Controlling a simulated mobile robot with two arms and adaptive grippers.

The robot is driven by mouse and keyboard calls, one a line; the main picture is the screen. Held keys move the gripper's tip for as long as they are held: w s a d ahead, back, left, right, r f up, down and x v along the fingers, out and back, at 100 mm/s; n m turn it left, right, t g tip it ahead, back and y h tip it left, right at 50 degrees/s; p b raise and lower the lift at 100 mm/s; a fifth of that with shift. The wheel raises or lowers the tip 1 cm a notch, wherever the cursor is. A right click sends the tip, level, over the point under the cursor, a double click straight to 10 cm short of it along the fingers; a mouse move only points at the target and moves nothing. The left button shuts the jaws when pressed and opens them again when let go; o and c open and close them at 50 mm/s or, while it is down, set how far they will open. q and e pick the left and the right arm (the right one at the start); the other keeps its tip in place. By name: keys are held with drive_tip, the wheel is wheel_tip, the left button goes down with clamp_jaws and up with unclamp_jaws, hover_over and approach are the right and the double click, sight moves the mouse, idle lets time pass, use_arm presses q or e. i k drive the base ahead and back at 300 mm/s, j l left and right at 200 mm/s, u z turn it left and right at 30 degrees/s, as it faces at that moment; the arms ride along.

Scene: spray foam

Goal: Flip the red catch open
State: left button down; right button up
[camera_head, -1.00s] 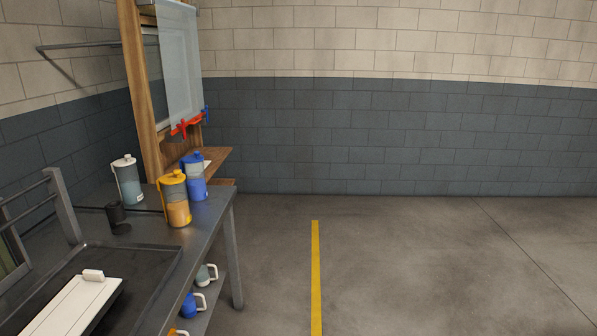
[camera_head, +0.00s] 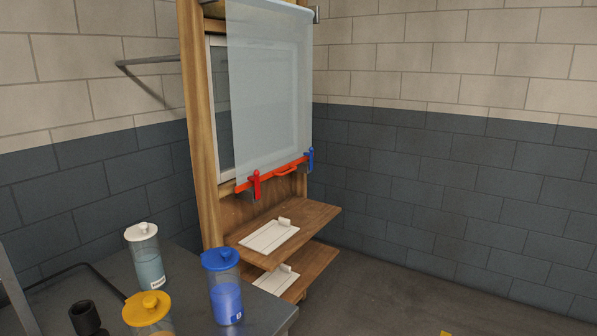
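The red catch (camera_head: 255,185) is at the lower left corner of a translucent sheet (camera_head: 270,90) hanging in a wooden frame (camera_head: 199,120). It stands upright against the orange-red bar (camera_head: 280,172) along the sheet's bottom edge. A blue catch (camera_head: 310,159) is at the right end of that bar. Whether the red catch is open or closed is too small to tell. Neither of my grippers shows in the head view.
A metal table at the lower left holds a white-lidded bottle (camera_head: 146,257), a blue-lidded bottle (camera_head: 224,287), a yellow-lidded bottle (camera_head: 148,312) and a black cup (camera_head: 86,318). Wooden shelves (camera_head: 318,215) with white boards project below the frame.

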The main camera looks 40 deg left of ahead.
sight(256, 178)
drive_tip(key=i+l+u, duration=0.15)
drive_tip(key=i+u, duration=0.35)
drive_tip(key=i, duration=0.15)
drive_tip(key=i+l+u, duration=0.45)
drive_tip(key=i, duration=0.2)
drive_tip(key=i+l+u, duration=0.5)
drive_tip(key=i+l, duration=0.05)
drive_tip(key=l, duration=0.05)
